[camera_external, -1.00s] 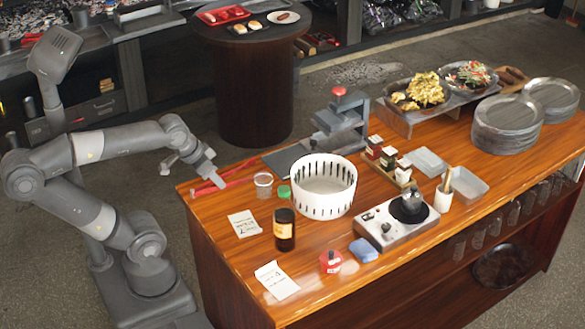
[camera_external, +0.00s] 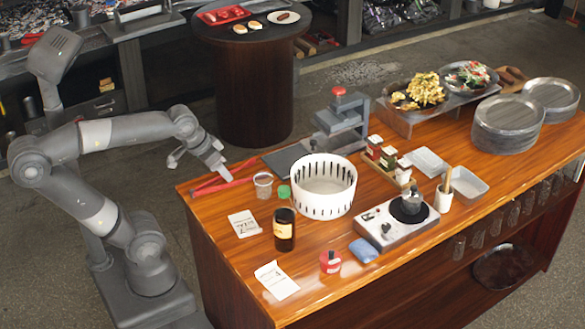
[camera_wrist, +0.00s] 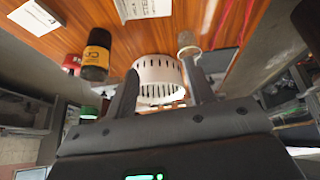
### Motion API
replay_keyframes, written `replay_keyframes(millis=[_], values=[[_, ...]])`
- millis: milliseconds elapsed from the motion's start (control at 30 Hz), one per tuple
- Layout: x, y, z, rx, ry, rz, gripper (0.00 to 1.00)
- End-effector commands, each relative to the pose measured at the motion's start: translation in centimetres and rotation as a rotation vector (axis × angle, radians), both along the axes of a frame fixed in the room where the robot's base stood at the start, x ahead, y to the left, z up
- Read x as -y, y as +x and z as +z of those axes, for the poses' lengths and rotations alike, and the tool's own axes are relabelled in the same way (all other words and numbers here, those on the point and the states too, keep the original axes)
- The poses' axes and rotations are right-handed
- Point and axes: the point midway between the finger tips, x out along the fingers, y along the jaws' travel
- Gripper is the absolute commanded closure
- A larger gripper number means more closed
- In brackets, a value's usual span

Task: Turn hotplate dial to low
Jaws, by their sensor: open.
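The hotplate (camera_external: 396,226) is a small silver unit with a black round burner on top. It stands near the front edge of the wooden counter, right of centre in the external view. Small dark controls (camera_external: 370,215) show on its left part; the dial's setting is too small to read. My gripper (camera_external: 222,170) is open and empty, above the counter's left end and far to the left of the hotplate. In the wrist view my gripper (camera_wrist: 160,88) shows its two fingers spread apart, with the white slotted basket (camera_wrist: 158,78) beyond them. I cannot make out the hotplate there.
Between my gripper and the hotplate stand the white slotted basket (camera_external: 325,188), a dark labelled jar (camera_external: 284,230), a green-capped bottle (camera_external: 284,192) and a clear cup (camera_external: 263,185). A red pot (camera_external: 330,261) and blue sponge (camera_external: 363,250) lie close left of the hotplate. A press (camera_external: 341,120) stands behind.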

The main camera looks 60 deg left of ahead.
Motion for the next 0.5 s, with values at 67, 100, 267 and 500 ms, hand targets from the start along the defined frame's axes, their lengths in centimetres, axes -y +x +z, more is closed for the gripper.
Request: replay_keyframes(millis=[67,100,267,500], values=[[0.5,1.7,0.9,-0.022,-0.030,0.019,0.52],[0.7,2.6,1.3,-0.034,-0.045,0.033,0.52],[1.6,6.1,2.7,-0.082,-0.095,0.093,0.52],[3.6,11.6,3.9,-0.150,-0.143,0.194,0.52]])
